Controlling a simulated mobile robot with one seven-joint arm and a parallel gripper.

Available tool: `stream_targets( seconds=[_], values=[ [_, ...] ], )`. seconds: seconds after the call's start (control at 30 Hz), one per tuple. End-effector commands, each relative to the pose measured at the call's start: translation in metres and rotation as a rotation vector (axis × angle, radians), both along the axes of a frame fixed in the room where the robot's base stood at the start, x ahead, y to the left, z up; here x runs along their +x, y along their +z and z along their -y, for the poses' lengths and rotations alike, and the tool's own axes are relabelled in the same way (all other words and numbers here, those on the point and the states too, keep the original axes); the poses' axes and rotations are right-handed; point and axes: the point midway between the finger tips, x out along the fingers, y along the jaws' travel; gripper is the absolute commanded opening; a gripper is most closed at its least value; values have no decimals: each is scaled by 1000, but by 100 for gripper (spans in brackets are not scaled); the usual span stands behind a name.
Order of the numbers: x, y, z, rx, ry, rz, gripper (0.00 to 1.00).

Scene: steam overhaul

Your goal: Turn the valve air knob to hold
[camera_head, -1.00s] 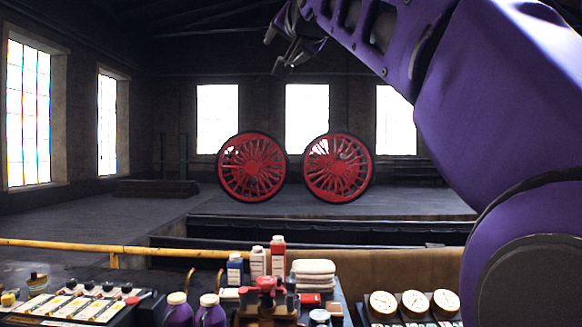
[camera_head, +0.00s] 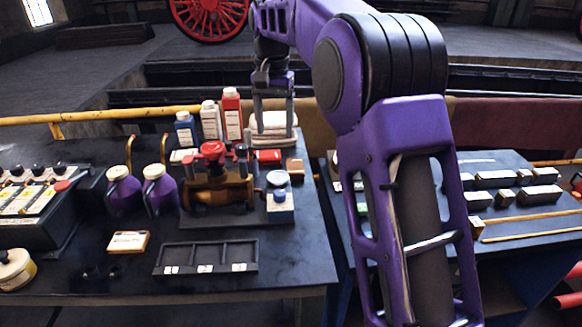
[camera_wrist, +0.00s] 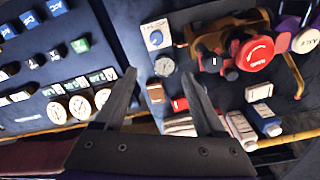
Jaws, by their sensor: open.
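A brass valve body (camera_head: 215,192) with a red top (camera_head: 212,150) stands on the dark bench. The knob also shows in the wrist view (camera_wrist: 164,67), beside the block's white label. My gripper (camera_head: 273,112) points down, open and empty, above and behind the knob, near the folded towels. In the wrist view my gripper (camera_wrist: 160,85) has its fingers apart, with the knob beyond and between the tips.
White towels (camera_head: 272,125) and red, white and blue bottles (camera_head: 232,115) stand behind the valve. Two purple jugs (camera_head: 160,190) stand at its left, a black tray (camera_head: 207,257) in front. A yellow rail (camera_head: 110,115) runs behind the bench. Free bench lies right of the tray.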

Motion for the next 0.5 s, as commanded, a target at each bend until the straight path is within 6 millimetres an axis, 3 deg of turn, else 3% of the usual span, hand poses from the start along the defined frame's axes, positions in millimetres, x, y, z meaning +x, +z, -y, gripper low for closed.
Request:
stream_targets(
  seconds=[0.27,0.5],
  values=[
    [-7,-27,4,11,-2,-59,72],
    [-7,-77,4,10,-2,-59,72]
  ],
)
